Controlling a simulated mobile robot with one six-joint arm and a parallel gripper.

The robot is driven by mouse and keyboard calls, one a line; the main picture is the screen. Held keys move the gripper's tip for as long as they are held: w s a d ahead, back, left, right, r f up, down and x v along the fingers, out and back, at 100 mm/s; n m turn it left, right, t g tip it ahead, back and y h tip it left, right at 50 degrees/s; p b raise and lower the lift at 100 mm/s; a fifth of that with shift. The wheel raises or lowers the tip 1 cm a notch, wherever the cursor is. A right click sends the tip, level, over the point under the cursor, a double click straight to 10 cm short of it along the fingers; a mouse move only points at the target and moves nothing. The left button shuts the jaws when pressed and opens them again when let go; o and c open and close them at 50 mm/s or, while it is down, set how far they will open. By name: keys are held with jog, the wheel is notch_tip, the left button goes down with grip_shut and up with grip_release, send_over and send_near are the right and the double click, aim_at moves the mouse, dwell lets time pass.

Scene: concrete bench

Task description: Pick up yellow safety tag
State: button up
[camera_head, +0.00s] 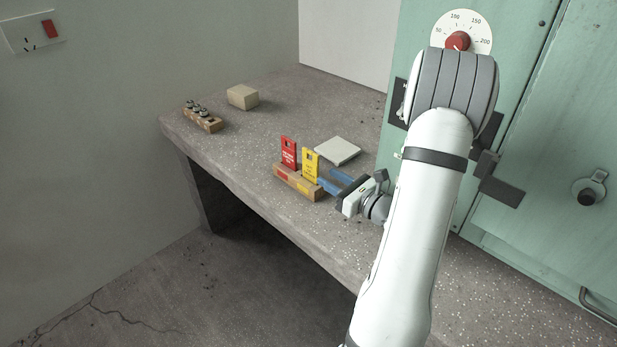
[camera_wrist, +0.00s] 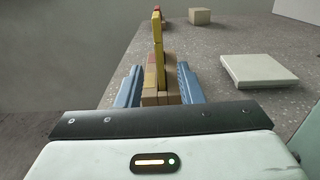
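The yellow safety tag (camera_head: 310,163) stands upright in a wooden holder (camera_head: 297,184) on the bench, beside a red tag (camera_head: 289,152). In the wrist view the yellow tag (camera_wrist: 158,47) is seen edge-on, rising from the holder between my fingers. My gripper (camera_head: 334,183) has blue fingers and comes at the tag from the right. In the wrist view my gripper (camera_wrist: 160,84) is open, with one finger on each side of the holder's near end. Gaps show beside the tag, and no contact with it is visible. The red tag is mostly hidden in the wrist view.
A pale square slab (camera_head: 337,151) lies on the bench (camera_head: 270,120) behind my gripper. A beige block (camera_head: 242,97) and a wooden rack with metal pieces (camera_head: 203,119) are at the far left. A green cabinet (camera_head: 545,120) with a red dial stands on the right.

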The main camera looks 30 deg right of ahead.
aim_at(318, 173)
jog(key=x, duration=0.7)
jog(key=shift+w+a+f+b, duration=0.15)
jog(key=shift+w+f+b, duration=0.1)
jog(key=shift+b, duration=0.1)
jog(key=shift+s, duration=0.1)
grip_shut()
